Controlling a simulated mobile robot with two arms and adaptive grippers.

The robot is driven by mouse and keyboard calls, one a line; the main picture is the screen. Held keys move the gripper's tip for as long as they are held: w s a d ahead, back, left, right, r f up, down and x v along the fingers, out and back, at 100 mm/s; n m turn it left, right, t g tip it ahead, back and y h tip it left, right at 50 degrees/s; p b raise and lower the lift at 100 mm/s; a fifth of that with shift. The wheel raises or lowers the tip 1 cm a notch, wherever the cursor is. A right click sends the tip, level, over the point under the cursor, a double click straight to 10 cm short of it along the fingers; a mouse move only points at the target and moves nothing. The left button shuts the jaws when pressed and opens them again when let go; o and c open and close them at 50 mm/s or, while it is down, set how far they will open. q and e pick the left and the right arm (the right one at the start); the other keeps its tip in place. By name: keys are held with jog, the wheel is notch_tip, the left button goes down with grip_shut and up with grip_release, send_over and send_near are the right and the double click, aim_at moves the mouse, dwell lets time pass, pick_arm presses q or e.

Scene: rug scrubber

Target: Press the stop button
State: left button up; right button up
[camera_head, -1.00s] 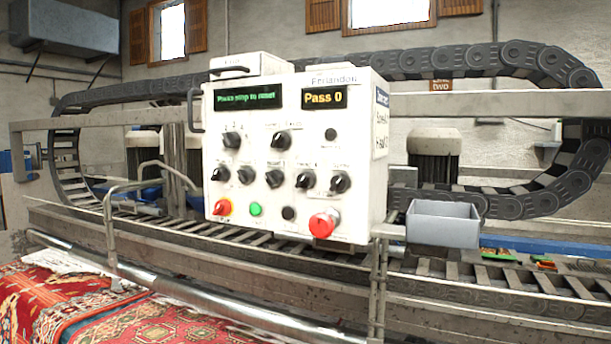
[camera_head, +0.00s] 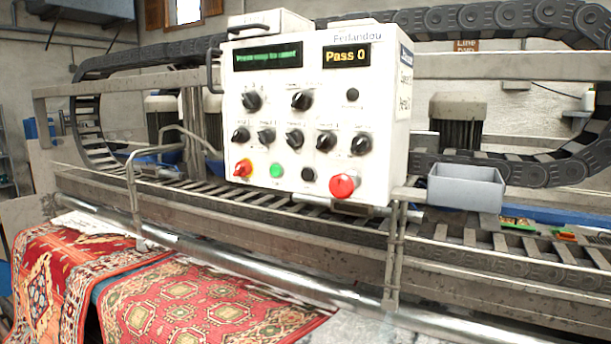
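A white control box (camera_head: 385,110) stands in the middle of the view, facing me. A large red mushroom button (camera_head: 342,186) sticks out at its lower right corner. To its left in the bottom row are a small black button (camera_head: 308,174), a green button (camera_head: 276,170) and a red-and-yellow rotary switch (camera_head: 243,168). Any labels by these buttons are too small to read. A green text display (camera_head: 268,55) is at the upper left, blurred, and a second display (camera_head: 347,56) reads "Pass 0". Neither of my grippers is in view.
Several black knobs (camera_head: 295,138) fill the box's middle. A grey open tray (camera_head: 466,187) is mounted to its right. A metal rail (camera_head: 136,190) and a long pipe (camera_head: 270,262) run in front of the machine. Patterned red rugs (camera_head: 190,305) lie below.

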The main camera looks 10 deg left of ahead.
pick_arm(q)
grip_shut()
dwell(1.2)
